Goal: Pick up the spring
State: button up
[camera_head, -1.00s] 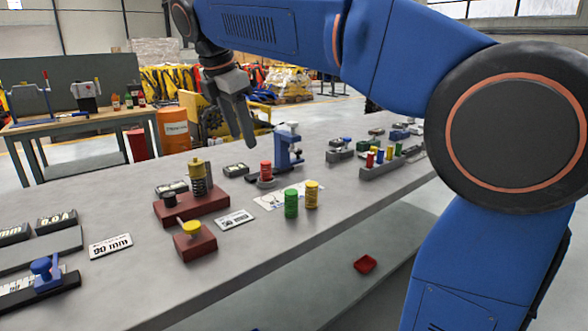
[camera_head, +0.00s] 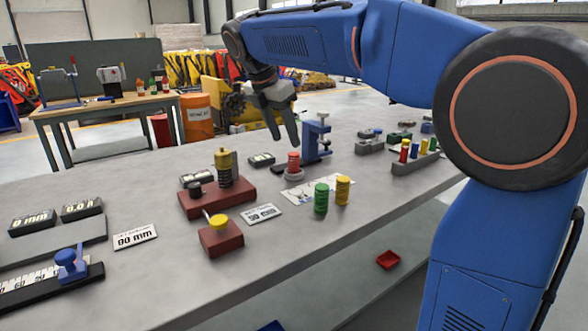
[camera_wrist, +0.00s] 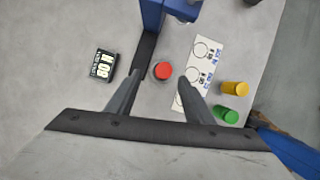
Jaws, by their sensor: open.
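A dark coil under a yellow cap (camera_head: 224,160) stands on a red block (camera_head: 240,198).
A white card with circles (camera_wrist: 199,65) lies beside the red spring. A small black display (camera_wrist: 104,63) lies to its left. A low red block with a yellow knob (camera_head: 219,221) is at the near side. The grey bench (camera_head: 270,265) is clear at the front.

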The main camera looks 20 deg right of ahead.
aim_at(293, 153)
jog(key=shift+s+x, duration=0.15)
jog(key=shift+x, duration=1.7)
jog(key=shift+s+x, duration=0.2)
jog(key=shift+x, duration=1.65)
jog(key=shift+d, duration=0.15)
grip_shut()
jog(key=shift+r, duration=0.1)
